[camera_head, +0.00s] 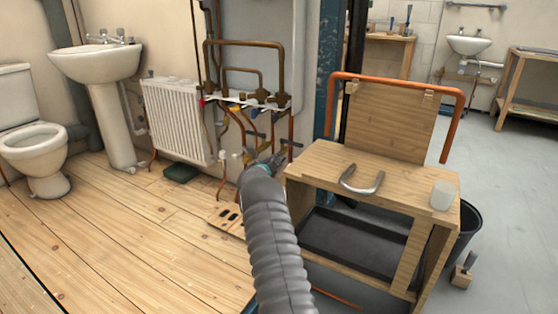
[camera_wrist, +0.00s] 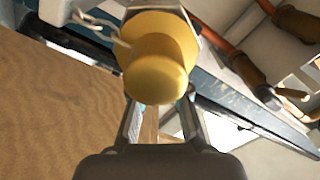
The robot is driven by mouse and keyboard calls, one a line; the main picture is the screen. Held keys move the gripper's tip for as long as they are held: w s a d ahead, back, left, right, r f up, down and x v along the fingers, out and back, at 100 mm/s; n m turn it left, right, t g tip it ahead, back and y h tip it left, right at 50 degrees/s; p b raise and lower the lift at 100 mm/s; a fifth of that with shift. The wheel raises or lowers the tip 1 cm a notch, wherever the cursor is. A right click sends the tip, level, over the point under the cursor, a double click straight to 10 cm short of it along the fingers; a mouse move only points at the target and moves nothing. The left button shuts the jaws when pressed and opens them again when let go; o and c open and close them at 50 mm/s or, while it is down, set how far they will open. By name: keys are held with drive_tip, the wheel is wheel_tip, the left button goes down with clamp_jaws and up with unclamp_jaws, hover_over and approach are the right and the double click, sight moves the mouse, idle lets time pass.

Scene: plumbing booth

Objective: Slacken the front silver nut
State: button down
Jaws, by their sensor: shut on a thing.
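A yellow fitting with a round end and a wider collar (camera_wrist: 158,60) fills the upper middle of the wrist view. Pale silvery edges show around the top of its collar. I cannot make out whether they are the front silver nut. My gripper (camera_wrist: 160,112) reaches up to the fitting with one finger on each side, and is shut on it. The yellow end hides the fingertips and the exact contact. In the head view my gripper (camera_head: 268,163) is at the lower pipework, left of the wooden bench. The nut is too small to tell there.
Copper pipes (camera_head: 245,43) rise above the pipework. A white radiator (camera_head: 178,118) stands to its left. A wooden bench (camera_head: 325,160) with a bent grey pipe (camera_head: 361,182) and a white cup (camera_head: 442,194) stands close on the right. The wooden floor (camera_head: 130,245) is mostly clear.

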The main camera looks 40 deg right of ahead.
idle(0.3)
drive_tip(key=c, duration=1.4)
unclamp_jaws()
drive_tip(key=shift+w, duration=0.1)
drive_tip(key=v, duration=1.2)
